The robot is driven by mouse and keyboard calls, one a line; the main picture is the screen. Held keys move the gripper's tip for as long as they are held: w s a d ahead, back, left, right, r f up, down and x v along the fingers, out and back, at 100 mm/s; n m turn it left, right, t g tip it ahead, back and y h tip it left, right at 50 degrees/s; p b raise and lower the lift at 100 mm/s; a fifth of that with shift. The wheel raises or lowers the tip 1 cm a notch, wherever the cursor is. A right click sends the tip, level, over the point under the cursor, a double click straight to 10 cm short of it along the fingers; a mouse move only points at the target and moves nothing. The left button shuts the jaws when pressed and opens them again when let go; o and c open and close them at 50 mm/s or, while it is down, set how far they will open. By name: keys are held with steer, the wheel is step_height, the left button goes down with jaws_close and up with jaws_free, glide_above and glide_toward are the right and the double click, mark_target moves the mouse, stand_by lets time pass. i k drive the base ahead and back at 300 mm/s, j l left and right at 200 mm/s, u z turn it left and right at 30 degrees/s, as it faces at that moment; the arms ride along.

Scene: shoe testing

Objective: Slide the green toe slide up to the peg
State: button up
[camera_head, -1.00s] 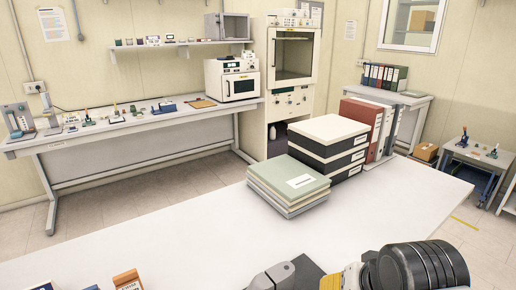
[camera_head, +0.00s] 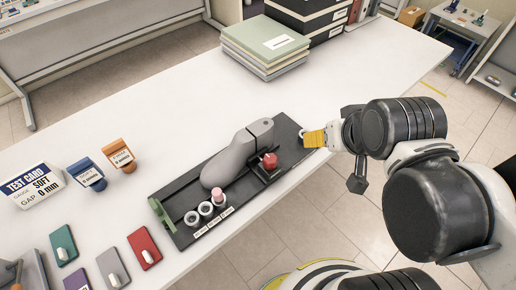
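The green toe slide (camera_head: 159,214) stands at the left end of a long black fixture (camera_head: 186,190) on the white table. A grey shoe last (camera_head: 235,160) lies along the fixture, to the right of the slide and apart from it. A pink-topped peg (camera_head: 217,196) stands in a white ring at the fixture's front edge. Two more white rings stand to its left, nearer the slide. My gripper (camera_head: 308,137), with a yellow part, is beyond the fixture's right end, far from the slide. Its fingers are too small to judge.
A red knob (camera_head: 270,160) stands on a black block beside the last. Blue (camera_head: 86,174) and orange (camera_head: 118,156) gauges and several coloured plates lie left. Stacked folders (camera_head: 264,48) stand behind. The table middle is clear.

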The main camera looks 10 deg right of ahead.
mark_target(163, 218)
steer(key=u, duration=1.8)
